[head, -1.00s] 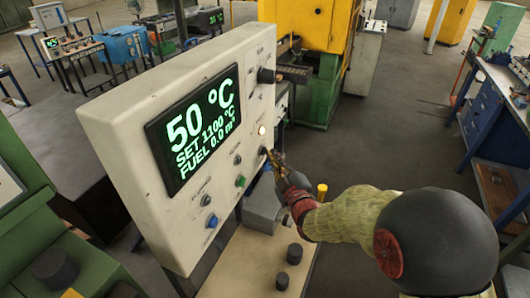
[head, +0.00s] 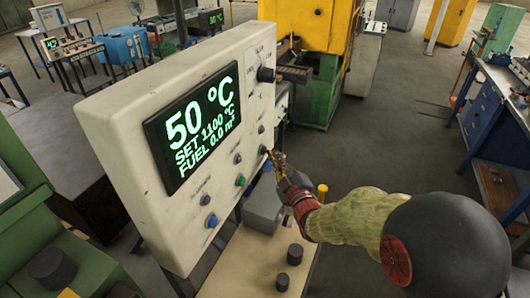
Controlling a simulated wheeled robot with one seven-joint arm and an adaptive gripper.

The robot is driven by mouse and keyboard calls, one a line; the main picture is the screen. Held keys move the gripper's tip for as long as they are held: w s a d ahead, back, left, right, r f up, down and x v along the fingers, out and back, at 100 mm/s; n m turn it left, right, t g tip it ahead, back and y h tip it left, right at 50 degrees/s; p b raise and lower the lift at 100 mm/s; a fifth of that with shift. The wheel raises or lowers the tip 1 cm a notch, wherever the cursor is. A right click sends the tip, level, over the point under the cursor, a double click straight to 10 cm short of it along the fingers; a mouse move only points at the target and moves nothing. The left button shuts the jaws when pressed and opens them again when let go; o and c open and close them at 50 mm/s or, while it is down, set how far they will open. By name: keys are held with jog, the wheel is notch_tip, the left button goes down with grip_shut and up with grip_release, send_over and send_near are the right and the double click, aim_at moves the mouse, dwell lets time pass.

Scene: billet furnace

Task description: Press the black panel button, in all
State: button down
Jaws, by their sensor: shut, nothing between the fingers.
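The white control panel (head: 120,120) stands at the left of the view and its screen (head: 193,127) reads 50 °C, SET 1100 °C, FUEL 0.0 m³. A small black button (head: 263,150) sits low on the right part of the panel face. My gripper (head: 271,156) is shut and empty, with its tips right beside this button. I cannot tell whether they touch it. A small round lamp (head: 261,129) just above the button is dark.
A green button (head: 240,180), a blue button (head: 212,221) and a larger black knob (head: 266,75) are also on the panel. A ledge (head: 250,262) with black cylinders lies below. Open floor (head: 390,140) lies to the right.

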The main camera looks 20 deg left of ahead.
jog(key=shift+s+d, duration=0.1)
jog(key=shift+d, duration=0.25)
jog(key=shift+d, duration=0.15)
jog(key=shift+s+d+b, duration=0.2)
jog(key=shift+d+b, duration=0.2)
jog(key=shift+d, duration=0.8)
jog(key=shift+s+d+b, duration=0.15)
jog(key=shift+d+b, duration=0.25)
jog(key=shift+d, duration=0.75)
